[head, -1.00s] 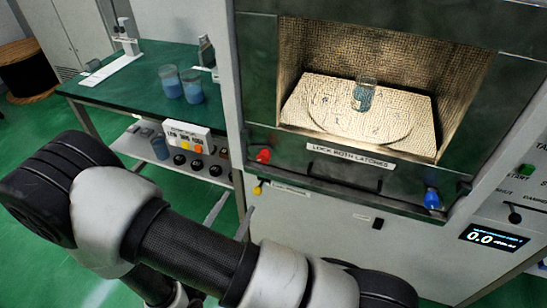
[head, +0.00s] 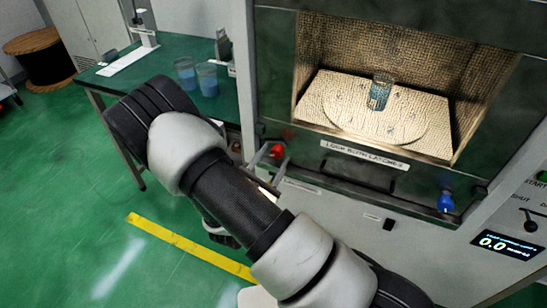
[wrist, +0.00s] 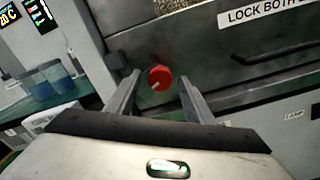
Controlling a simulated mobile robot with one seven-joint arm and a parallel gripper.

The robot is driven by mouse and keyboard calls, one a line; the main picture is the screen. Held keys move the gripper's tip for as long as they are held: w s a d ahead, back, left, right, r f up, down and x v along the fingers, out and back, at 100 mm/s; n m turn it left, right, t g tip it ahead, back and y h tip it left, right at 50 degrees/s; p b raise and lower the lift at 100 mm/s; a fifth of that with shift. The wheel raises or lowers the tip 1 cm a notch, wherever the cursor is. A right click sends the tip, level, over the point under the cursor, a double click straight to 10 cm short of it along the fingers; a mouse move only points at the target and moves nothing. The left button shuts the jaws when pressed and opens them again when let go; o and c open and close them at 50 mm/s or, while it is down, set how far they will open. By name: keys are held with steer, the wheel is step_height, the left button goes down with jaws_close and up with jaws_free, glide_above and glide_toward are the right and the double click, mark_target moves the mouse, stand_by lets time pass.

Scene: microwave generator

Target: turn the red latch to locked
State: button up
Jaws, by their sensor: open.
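The red latch (head: 277,150) is a round red knob at the lower left of the microwave door. In the wrist view the red latch (wrist: 159,77) has a pale line pointing to the lower left. My gripper (wrist: 160,86) is open, with one finger on each side of the latch in that picture. In the head view my gripper (head: 272,160) is right at the latch, with its fingers reaching up to it. I cannot tell whether the fingers touch it.
A blue latch (head: 446,201) sits at the door's lower right. A dark handle (head: 357,177) lies between the latches, under a "lock both latches" label (head: 365,156). A glass beaker (head: 380,92) stands inside. Two blue beakers (head: 196,78) stand on the green bench (head: 140,88).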

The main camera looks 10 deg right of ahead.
steer(key=shift+w+d, duration=0.15)
steer(key=c, duration=1)
steer(key=shift+c, duration=0.2)
